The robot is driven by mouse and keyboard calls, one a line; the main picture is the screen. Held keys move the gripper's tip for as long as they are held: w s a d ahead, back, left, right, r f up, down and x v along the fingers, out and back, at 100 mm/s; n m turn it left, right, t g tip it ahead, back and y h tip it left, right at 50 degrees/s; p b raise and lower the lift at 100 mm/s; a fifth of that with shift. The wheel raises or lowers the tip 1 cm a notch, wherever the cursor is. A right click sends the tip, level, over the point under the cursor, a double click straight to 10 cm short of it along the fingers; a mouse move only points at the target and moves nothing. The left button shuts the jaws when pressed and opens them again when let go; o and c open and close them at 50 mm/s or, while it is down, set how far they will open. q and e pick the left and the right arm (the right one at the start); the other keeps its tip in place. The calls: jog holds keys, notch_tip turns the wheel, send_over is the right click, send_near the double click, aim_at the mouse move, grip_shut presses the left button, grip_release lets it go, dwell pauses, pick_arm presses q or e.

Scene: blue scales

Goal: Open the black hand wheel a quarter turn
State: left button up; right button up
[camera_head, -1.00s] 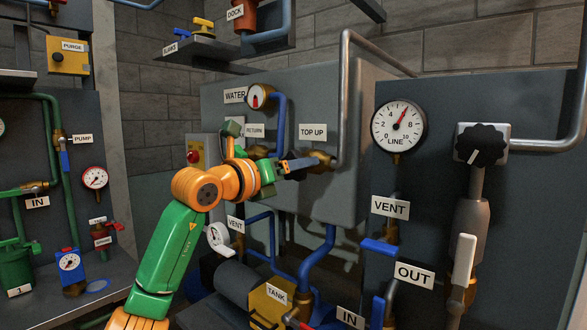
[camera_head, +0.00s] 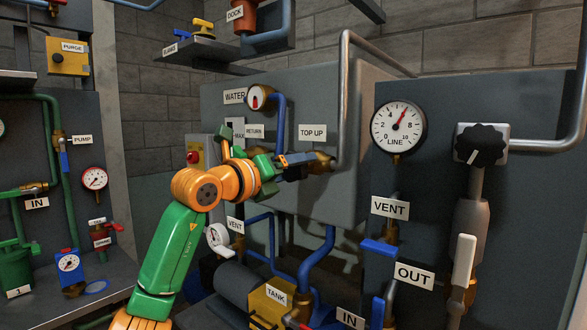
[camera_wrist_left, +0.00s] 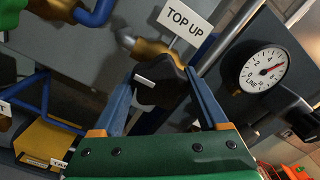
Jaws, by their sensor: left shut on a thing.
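The black hand wheel (camera_wrist_left: 165,88) sits on a brass valve (camera_wrist_left: 148,50) beneath the TOP UP label (camera_wrist_left: 186,18). A short white mark shows on its face in the left wrist view. My left gripper (camera_wrist_left: 160,80) has its two blue fingers on either side of the wheel and is shut on it. In the head view my left gripper (camera_head: 294,167) reaches the valve from the left and mostly hides the wheel. The TOP UP label (camera_head: 312,132) is just above. My right gripper is in neither view.
Another black knob (camera_head: 480,145) with a white pointer is on the right panel, by the LINE gauge (camera_head: 398,127). A bent grey pipe (camera_head: 346,100) rises right beside the valve. Blue pipes (camera_head: 279,120) and the WATER gauge (camera_head: 258,96) are close behind the wrist.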

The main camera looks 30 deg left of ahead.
aim_at(291, 168)
pick_arm(q)
jog(key=o, duration=1)
jog(key=shift+r, duration=0.1)
jog(key=shift+o, duration=1.4)
jog(key=shift+w, duration=0.1)
jog(key=s+b, duration=0.1)
jog(key=s, duration=0.1)
jog(key=s+b, duration=0.1)
jog(key=s, duration=0.1)
jog(key=s+b, duration=0.1)
jog(key=s, duration=0.1)
jog(key=shift+s+a, duration=0.3)
jog(key=shift+s, duration=0.25)
